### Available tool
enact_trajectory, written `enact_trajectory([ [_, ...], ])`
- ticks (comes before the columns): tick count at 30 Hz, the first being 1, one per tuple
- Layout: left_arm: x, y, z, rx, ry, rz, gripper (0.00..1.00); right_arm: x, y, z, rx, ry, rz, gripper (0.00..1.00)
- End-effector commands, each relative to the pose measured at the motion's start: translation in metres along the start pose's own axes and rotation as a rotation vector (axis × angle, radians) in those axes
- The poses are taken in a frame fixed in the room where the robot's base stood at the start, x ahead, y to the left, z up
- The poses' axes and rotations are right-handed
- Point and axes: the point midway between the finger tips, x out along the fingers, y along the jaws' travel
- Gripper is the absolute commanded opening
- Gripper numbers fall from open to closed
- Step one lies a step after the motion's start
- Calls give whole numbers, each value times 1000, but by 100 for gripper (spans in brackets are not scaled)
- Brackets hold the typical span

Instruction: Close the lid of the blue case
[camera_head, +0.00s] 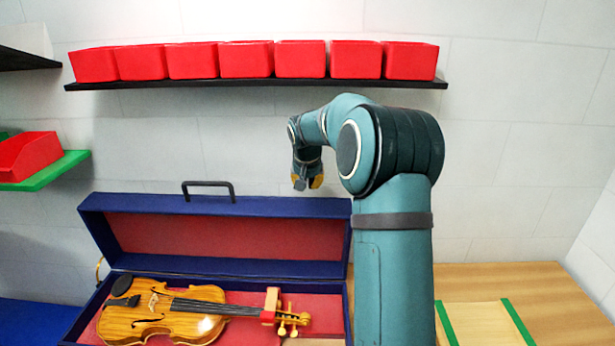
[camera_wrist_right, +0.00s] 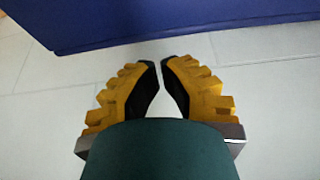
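The blue case stands open on the bench. Its lid (camera_head: 225,207) is raised behind the base, showing a red lining and a dark handle (camera_head: 208,184) on its top edge. A violin (camera_head: 170,312) lies in the red-lined base (camera_head: 335,300), its scroll to the right. My right gripper (camera_head: 308,184) is above the right end of the lid's top edge, apparently behind it. In the right wrist view (camera_wrist_right: 158,62) its yellow fingers nearly meet at the tips, with nothing between them. A blue surface, likely the lid, is just beyond the fingertips. My left gripper is out of view.
A black shelf (camera_head: 255,84) with several red bins is on the wall above. A green shelf (camera_head: 45,170) with a red bin is at the left. My right arm hides part of the bench right of the case. The wooden bench top (camera_head: 545,300) has green strips.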

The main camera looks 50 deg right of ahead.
Motion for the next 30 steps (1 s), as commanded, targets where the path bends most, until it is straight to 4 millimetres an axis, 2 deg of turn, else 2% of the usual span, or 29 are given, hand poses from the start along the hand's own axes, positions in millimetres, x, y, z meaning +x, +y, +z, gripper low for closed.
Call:
enact_trajectory([
  [3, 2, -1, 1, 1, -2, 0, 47, 22, 0, 0, 0, -1, 2, 0],
  [10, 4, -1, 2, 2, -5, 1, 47, 45, 0, 0, 0, -1, 0, 0],
  [30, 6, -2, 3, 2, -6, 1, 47, 49, -3, -3, 0, 15, -1, 0],
])
